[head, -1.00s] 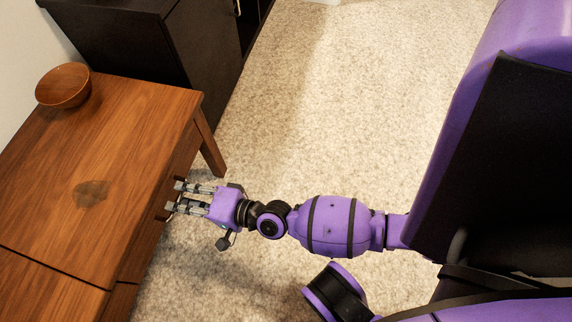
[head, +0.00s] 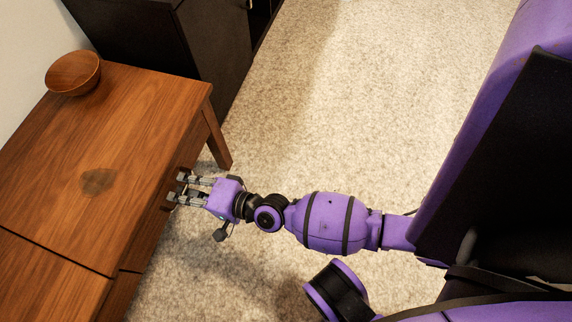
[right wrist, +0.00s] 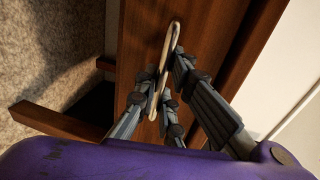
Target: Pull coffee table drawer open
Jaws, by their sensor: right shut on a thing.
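The coffee table (head: 130,140) is brown wood and stands at the left of the head view. Its drawer front (head: 150,232) faces right, toward my arm; it also shows in the right wrist view (right wrist: 146,22). I see no clear gap between the drawer and the tabletop. The drawer handle (right wrist: 154,103) is a long pale loop in the right wrist view. My right gripper (head: 178,187) is shut on the handle, with fingers on both sides of it in the right wrist view (right wrist: 166,82). The fingers hide part of the handle. My left gripper is not in view.
A wooden bowl (head: 73,73) sits on the table's far left corner. A dark cabinet (head: 205,50) stands behind the table. A table leg (head: 216,140) stands at the far right corner. The pale carpet (head: 370,110) right of the table is clear.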

